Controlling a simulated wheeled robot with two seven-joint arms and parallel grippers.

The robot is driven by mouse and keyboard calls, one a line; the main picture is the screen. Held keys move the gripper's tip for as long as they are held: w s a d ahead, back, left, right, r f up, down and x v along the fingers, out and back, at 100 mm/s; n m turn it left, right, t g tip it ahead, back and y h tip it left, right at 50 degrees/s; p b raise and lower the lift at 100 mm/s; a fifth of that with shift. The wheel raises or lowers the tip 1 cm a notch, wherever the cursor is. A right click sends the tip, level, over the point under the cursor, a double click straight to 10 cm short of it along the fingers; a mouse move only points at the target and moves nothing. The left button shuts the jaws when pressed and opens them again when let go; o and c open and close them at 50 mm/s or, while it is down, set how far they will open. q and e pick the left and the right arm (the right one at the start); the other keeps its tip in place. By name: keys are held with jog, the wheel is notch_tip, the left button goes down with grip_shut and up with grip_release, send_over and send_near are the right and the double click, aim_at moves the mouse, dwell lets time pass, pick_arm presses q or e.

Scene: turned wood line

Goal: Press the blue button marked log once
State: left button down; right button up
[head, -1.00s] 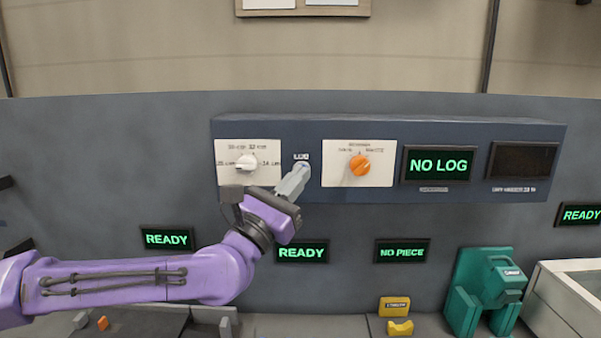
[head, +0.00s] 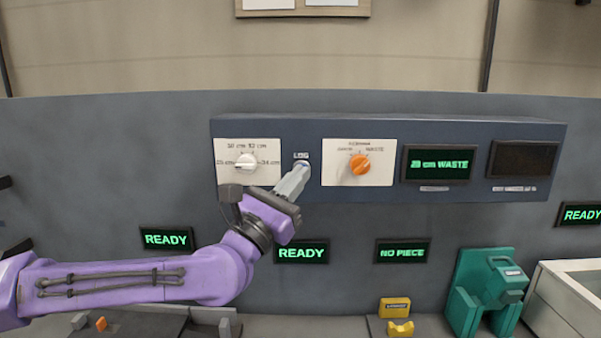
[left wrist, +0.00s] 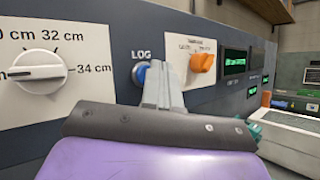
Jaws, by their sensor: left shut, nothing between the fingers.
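The blue button (left wrist: 139,74) in its pale ring sits on the dark blue panel (head: 450,193) under the word LOG. In the head view only the top of its ring (head: 302,164) shows above my gripper. My left gripper (head: 302,172) is shut and empty, with its fingertips at the button. In the left wrist view the fingertips (left wrist: 155,66) overlap the button's right side; I cannot tell whether they touch it. The panel display (head: 437,164) reads a size in cm and WASTE. My right gripper is not in view.
A white dial (head: 246,162) stands left of the button and an orange knob (head: 360,164) right of it, both close to my gripper. A dark blank display (head: 522,159) is farther right. Below are READY signs (head: 302,252), a NO PIECE sign (head: 403,251) and a green machine (head: 485,295).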

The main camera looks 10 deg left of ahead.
pick_arm(q)
jog(key=shift+s, duration=0.4)
jog(key=shift+s+d+b, duration=0.15)
jog(key=shift+s+d, duration=0.05)
jog(key=shift+s, duration=0.6)
jog(key=shift+s+d+b, duration=0.15)
jog(key=shift+s, duration=0.7)
jog(key=shift+s+d+b, duration=0.15)
jog(key=shift+s+d, duration=0.05)
jog(key=shift+s, duration=0.6)
